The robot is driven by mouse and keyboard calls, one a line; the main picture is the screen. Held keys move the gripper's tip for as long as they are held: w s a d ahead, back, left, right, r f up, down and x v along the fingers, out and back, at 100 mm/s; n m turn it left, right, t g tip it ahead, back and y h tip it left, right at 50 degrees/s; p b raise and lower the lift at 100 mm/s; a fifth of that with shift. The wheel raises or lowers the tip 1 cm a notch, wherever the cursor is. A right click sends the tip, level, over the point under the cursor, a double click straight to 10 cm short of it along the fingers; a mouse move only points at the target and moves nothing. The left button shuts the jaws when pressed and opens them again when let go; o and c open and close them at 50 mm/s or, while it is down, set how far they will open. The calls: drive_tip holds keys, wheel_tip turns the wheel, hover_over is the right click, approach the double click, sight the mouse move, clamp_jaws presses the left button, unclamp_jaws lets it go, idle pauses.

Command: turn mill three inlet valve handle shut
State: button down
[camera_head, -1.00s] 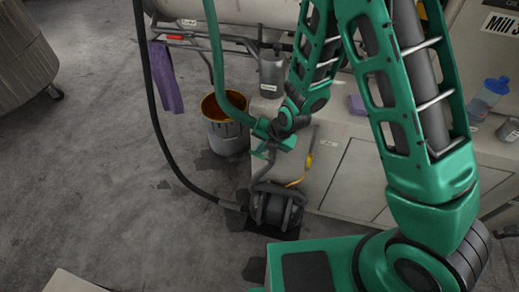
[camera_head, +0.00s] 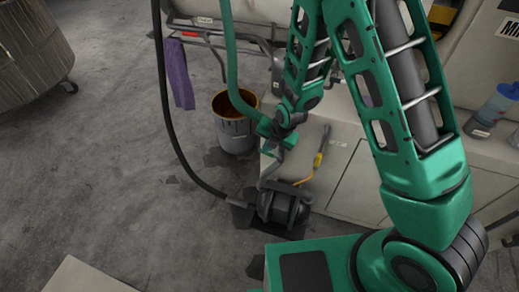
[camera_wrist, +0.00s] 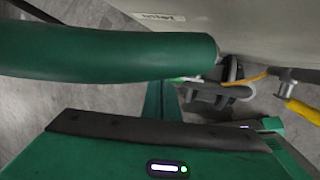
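A lever handle with a yellow grip (camera_head: 319,160) and grey metal stem stands at the front of the pale machine base, just right of my gripper. In the wrist view a yellow grip (camera_wrist: 302,112) with a metal end shows at the right edge, apart from my gripper. A thinner yellow piece (camera_head: 302,182) lies lower, above the dark pump (camera_head: 283,208). My gripper (camera_head: 274,143) is above the pump, beside grey pipework; its fingertips are small and partly hidden. The wrist view shows green gripper parts, but not clearly whether they are closed.
A thick green tube (camera_head: 228,60) runs close to my gripper and crosses the wrist view (camera_wrist: 110,55). A paint-stained bucket (camera_head: 235,130) stands left. A black hose (camera_head: 165,110) runs to the pump. Left floor is mostly clear.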

drive_tip(key=shift+w+a+f, duration=0.1)
drive_tip(key=shift+a+f, duration=0.2)
drive_tip(key=shift+a, duration=0.1)
drive_tip(key=shift+w+a+f, duration=0.2)
drive_tip(key=shift+a+f, duration=0.2)
drive_tip(key=shift+f, duration=0.2)
drive_tip(key=shift+r, duration=0.1)
drive_tip(key=shift+a+r, duration=0.1)
drive_tip(key=shift+r, duration=0.15)
wheel_tip(320, 180, up, 13)
drive_tip(key=s+a, duration=0.1)
drive_tip(key=s, duration=0.1)
drive_tip(key=shift+s, duration=0.15)
